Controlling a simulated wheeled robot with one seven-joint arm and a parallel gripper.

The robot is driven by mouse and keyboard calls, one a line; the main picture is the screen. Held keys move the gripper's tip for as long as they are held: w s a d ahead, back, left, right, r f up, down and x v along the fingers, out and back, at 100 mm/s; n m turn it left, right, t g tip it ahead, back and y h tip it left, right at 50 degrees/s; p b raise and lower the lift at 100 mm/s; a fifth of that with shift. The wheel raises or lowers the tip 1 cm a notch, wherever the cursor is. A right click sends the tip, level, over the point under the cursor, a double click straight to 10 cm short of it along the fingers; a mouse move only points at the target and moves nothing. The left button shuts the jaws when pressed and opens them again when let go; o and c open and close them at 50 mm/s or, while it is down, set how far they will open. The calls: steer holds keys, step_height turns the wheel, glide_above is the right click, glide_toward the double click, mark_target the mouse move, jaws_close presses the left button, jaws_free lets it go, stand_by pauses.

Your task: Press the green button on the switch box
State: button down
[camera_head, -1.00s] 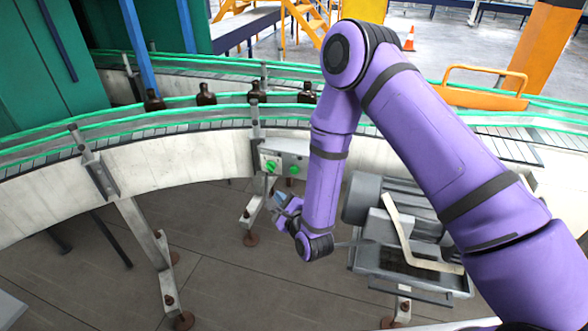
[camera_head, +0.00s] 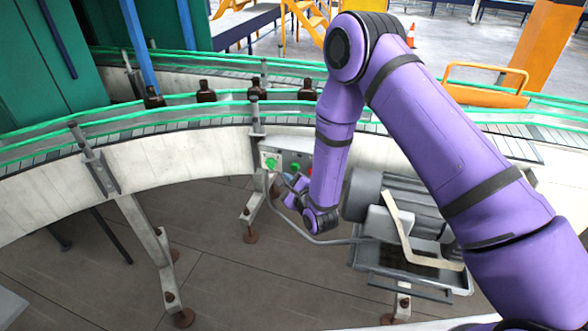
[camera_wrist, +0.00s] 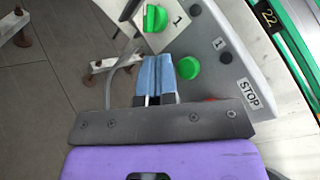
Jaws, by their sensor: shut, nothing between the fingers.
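The grey switch box (camera_head: 286,146) is mounted on the conveyor's side in the head view; it also shows in the wrist view (camera_wrist: 222,55). Its round green button (camera_wrist: 187,68) lies just right of my fingertips in the wrist view. A green rotary knob (camera_wrist: 155,18) on a white plate is beyond the fingertips; it also shows in the head view (camera_head: 271,162). My gripper (camera_wrist: 157,60) has its blue fingers shut together with nothing between them. It is in front of the box, close to the green button; I cannot tell whether it touches. A red part beside the STOP label (camera_wrist: 249,92) is mostly hidden by my gripper.
The curved conveyor (camera_head: 190,160) with green rails runs above and behind the box, carrying several amber bottles (camera_head: 206,92). A grey motor (camera_head: 365,195) stands right of my gripper. A cable (camera_head: 300,238) hangs below the box. Open floor lies at the front left.

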steer(key=shift+w+d, duration=0.2)
steer(key=shift+w, duration=0.25)
steer(key=shift+w+d, duration=0.2)
steer(key=shift+w, duration=0.25)
steer(key=shift+w+d, duration=0.1)
stand_by(1.4)
steer(key=shift+w, duration=0.3)
steer(key=shift+w+d, duration=0.2)
steer(key=shift+w, duration=0.2)
stand_by(0.8)
steer(key=shift+s, duration=0.15)
steer(key=shift+s+a, duration=0.3)
steer(key=shift+s, duration=0.4)
steer(key=s, duration=0.1)
steer(key=s+a, duration=0.1)
steer(key=s, duration=0.2)
steer(key=shift+s+a, duration=0.35)
stand_by(0.3)
